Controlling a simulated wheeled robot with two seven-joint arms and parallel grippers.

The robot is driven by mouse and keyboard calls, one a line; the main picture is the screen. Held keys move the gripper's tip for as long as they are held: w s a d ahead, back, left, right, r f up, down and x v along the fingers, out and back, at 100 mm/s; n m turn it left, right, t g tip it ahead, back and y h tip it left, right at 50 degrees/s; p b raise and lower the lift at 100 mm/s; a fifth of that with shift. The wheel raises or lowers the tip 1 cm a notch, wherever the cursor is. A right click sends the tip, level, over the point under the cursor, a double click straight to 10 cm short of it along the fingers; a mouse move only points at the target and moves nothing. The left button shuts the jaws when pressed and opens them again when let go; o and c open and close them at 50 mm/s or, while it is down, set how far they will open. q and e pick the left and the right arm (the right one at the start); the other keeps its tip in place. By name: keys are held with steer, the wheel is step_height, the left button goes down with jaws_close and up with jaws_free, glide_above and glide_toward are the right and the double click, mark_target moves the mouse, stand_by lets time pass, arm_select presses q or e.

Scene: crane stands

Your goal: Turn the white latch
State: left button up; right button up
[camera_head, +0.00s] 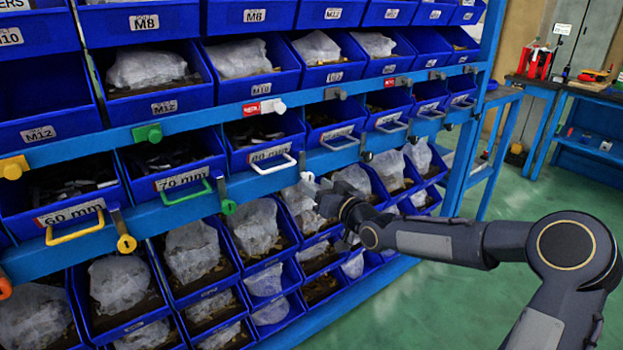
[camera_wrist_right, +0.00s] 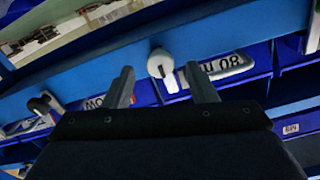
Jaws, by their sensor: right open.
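The white latch (camera_head: 307,177) sits on the blue shelf rail at the lower right end of the white drawer handle (camera_head: 275,164). In the right wrist view, the latch (camera_wrist_right: 160,64) shows as a round white knob with a short tab. My right gripper (camera_head: 322,190) is at the rail, just by the latch. In the wrist view its two fingers (camera_wrist_right: 158,86) are apart and empty, with the latch between and beyond their tips. I cannot tell whether either finger touches it. My left gripper is not in view.
A green latch (camera_head: 228,206) and a yellow latch (camera_head: 126,243) hang on the same rail to the left. Bins with bagged parts (camera_head: 253,228) stand below the rail. Drawers line the rack above. A workbench (camera_head: 588,92) stands at the back right, with open green floor before it.

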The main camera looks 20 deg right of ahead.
mark_target(310, 181)
steer(key=shift+x, duration=2.1)
steer(key=c, duration=1)
